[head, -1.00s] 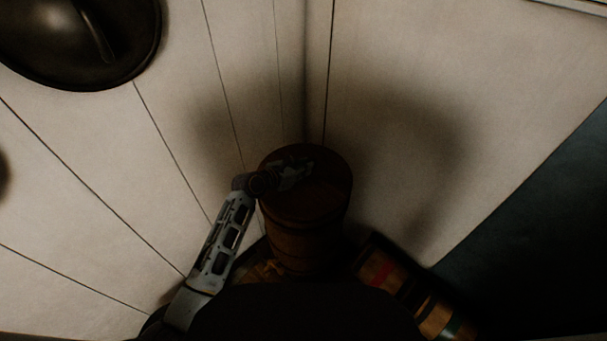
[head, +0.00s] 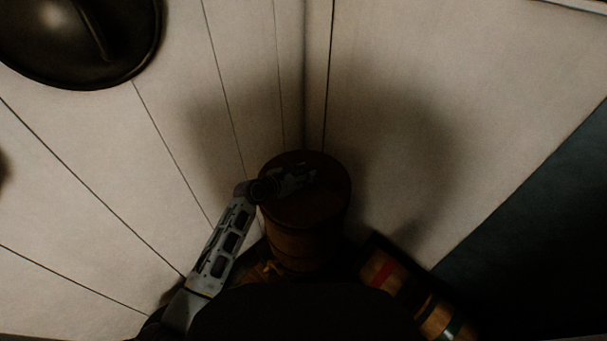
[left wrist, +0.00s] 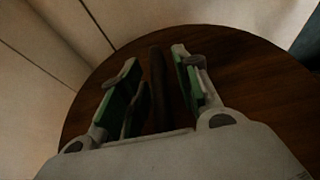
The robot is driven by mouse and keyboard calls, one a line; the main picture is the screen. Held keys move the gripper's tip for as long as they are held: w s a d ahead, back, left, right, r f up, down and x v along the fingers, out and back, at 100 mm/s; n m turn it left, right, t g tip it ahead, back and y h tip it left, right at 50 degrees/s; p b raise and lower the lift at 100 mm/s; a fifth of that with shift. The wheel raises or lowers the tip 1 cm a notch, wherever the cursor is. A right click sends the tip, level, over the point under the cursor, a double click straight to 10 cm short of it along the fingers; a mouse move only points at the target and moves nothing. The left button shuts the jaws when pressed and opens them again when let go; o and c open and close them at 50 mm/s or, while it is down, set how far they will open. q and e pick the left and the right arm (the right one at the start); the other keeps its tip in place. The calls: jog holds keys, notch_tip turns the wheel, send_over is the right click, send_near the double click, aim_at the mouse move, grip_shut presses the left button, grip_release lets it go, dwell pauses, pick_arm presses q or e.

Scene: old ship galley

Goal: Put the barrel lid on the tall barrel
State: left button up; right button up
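The tall barrel (head: 302,243) is brown wood and stands upright in the corner of the white walls. The round dark-wood barrel lid (head: 320,203) shows at its top; in the head view I cannot tell how exactly its rim sits. In the left wrist view the lid (left wrist: 255,85) fills most of the picture, with a dark bar handle (left wrist: 157,95) across its middle. My left gripper (head: 303,175) is over the lid. In the left wrist view my left gripper (left wrist: 156,60) is open, with one finger on each side of the handle. My right gripper is not in view.
A smaller banded barrel (head: 385,272) lies to the right of the tall barrel, with red and green marks. White plank walls stand close behind on both sides. A large dark round pan (head: 80,40) hangs on the left wall.

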pick_arm(q)
jog(key=shift+r, duration=0.1)
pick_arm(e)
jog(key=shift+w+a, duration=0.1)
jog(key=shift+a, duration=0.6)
pick_arm(q)
jog(key=shift+s+a+r, duration=0.3)
jog(key=shift+s+a, duration=0.15)
jog(key=shift+a, duration=0.05)
jog(key=p+v, duration=0.1)
jog(key=v, duration=0.8)
jog(key=shift+s+a+f, duration=0.1)
jog(key=shift+s, duration=0.05)
jog(key=shift+s+a+r, duration=0.3)
jog(key=shift+s+a, duration=0.1)
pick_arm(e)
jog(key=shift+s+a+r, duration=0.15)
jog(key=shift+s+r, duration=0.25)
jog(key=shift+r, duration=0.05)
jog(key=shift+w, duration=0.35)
